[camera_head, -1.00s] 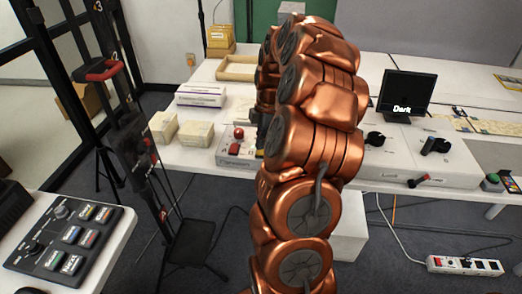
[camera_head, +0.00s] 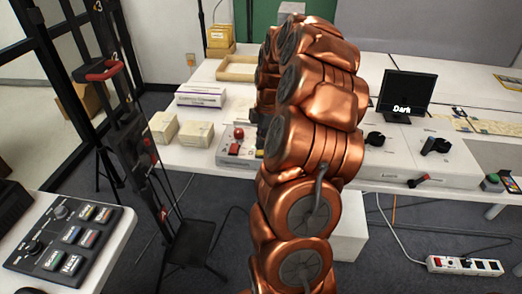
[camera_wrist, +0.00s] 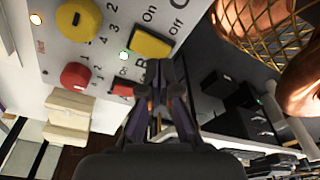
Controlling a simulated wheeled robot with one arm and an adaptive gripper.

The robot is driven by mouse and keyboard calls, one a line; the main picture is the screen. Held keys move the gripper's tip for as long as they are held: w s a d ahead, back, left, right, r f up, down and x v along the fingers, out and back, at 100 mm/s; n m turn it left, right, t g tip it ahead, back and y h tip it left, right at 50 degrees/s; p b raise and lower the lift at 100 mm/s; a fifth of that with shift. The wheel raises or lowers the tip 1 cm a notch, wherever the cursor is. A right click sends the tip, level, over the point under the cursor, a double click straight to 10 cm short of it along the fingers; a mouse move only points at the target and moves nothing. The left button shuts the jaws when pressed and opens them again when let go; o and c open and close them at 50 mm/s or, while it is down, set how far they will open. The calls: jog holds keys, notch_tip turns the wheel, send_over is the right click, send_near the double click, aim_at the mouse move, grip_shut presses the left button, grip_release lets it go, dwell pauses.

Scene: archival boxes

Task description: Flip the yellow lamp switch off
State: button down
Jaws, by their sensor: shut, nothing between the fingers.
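The yellow rocker switch (camera_wrist: 151,43) is on a pale control panel (camera_wrist: 105,35) in the wrist view, next to printed "On" and "Off". Which side of it is pressed I cannot tell.
A yellow knob (camera_wrist: 78,18), a red knob (camera_wrist: 76,76) and a red switch (camera_wrist: 123,90) share the panel. Cream boxes (camera_head: 197,134) stand left of it. A screen reading "Dark" (camera_head: 404,95) stands on the table to the right.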

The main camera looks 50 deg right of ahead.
aim_at(261, 152)
jog(key=shift+f+b, duration=0.5)
jog(key=shift+f, duration=0.6)
dwell(0.7)
jog(key=shift+r, duration=0.1)
jog(key=shift+r+p, duration=0.7)
jog(key=shift+r, duration=2.7)
